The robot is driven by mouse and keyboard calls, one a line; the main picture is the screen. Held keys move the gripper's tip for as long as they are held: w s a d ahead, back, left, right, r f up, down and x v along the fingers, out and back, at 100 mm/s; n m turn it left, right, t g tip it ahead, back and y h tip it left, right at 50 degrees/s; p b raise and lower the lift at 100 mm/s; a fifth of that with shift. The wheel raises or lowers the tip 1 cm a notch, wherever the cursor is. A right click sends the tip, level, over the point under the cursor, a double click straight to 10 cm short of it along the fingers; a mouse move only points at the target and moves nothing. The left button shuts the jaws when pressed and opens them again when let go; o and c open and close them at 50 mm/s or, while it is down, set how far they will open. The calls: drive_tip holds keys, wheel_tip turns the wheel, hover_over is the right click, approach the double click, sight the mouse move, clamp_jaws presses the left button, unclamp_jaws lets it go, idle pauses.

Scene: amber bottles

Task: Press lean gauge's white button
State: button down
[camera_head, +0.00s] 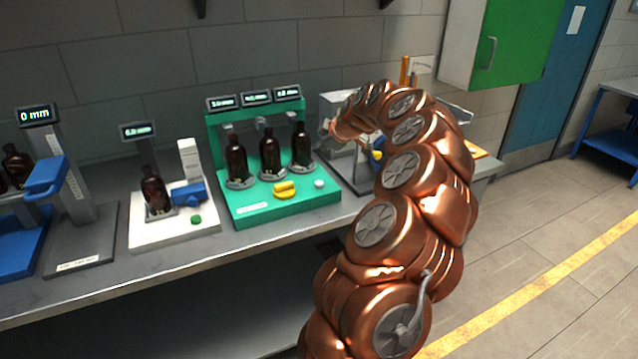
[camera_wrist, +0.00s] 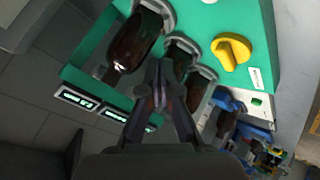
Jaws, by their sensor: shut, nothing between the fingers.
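A green gauge stand (camera_head: 236,212) on the bench holds three dark amber bottles in a row, each under a small display. A round white button (camera_head: 319,183) sits on its front deck at the right, beside a yellow knob (camera_head: 285,190). In the wrist view the yellow knob (camera_wrist: 231,52) is at the upper right, and a sliver of the white button is at the top edge. My gripper (camera_wrist: 158,88) is shut and empty, close to the bottles (camera_wrist: 138,42). In the head view my arm reaches in from the right, its end near the right bottle (camera_head: 301,143); the fingertips are hard to make out.
Left of the green stand is a white station (camera_head: 150,232) with a bottle, blue clamp and green button (camera_head: 196,219). A blue and grey gauge (camera_head: 80,245) stands farther left. Behind my arm is a partly hidden grey fixture. The bench's front strip is clear.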

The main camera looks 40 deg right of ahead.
hover_over(320, 183)
wheel_tip(320, 183, down, 7)
drive_tip(key=shift+s+r, duration=0.1)
drive_tip(key=shift+f+b, duration=0.8)
drive_tip(key=shift+b, duration=0.3)
drive_tip(key=shift+a+f+b, duration=0.1)
drive_tip(key=shift+f+b, duration=0.75)
drive_tip(key=shift+b, duration=0.85)
idle(1.5)
drive_tip(key=shift+r, duration=0.15)
idle(0.3)
drive_tip(key=shift+r+b, duration=0.4)
drive_tip(key=shift+r, duration=0.35)
drive_tip(key=shift+r, duration=2.5)
